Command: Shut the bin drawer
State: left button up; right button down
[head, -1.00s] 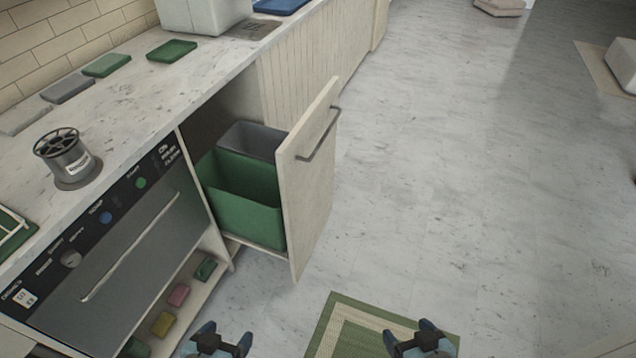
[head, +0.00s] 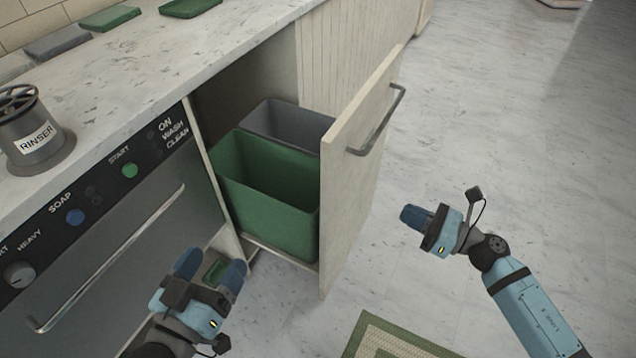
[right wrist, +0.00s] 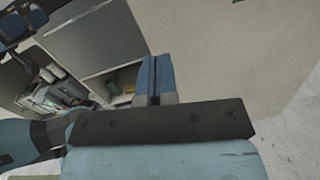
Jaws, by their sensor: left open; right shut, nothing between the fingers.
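The bin drawer is pulled out from under the counter. Its cream front panel (head: 352,180) with a grey bar handle (head: 376,124) stands out over the floor. Inside the drawer are a green bin (head: 262,190) and a grey bin (head: 285,128) behind it. My right gripper (head: 414,217) is shut and empty, to the right of the drawer front and apart from it. In the right wrist view its closed blue fingers (right wrist: 156,78) show beside a pale panel (right wrist: 235,60). My left gripper (head: 212,266) is open and empty, in front of the dishwasher and left of the drawer.
The dishwasher front (head: 100,245) with a bar handle is left of the drawer. A rinser (head: 35,140) stands on the marble counter (head: 130,75). A green-bordered mat (head: 395,342) lies on the floor below. The floor right of the drawer is clear.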

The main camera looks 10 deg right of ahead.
jog(key=w+f+n+g, duration=0.1)
jog(key=n, duration=0.1)
jog(key=b, duration=0.1)
send_near(337, 186)
jog(key=x, duration=0.6)
jog(key=shift+w+f, duration=0.15)
jog(key=shift+f, duration=0.05)
pick_arm(q)
jog(key=shift+s+d+r+t+h, duration=0.1)
jog(key=shift+r+t+h, duration=0.2)
jog(key=shift+r, duration=0.45)
jog(key=shift+d+r+t+h, duration=0.1)
jog(key=shift+r+t+h, duration=0.1)
jog(key=shift+r+t, duration=0.35)
pick_arm(e)
jog(key=shift+w+a, duration=0.45)
jog(key=shift+a, duration=0.15)
pick_arm(q)
jog(key=shift+r, duration=0.2)
pick_arm(e)
jog(key=shift+a, duration=0.1)
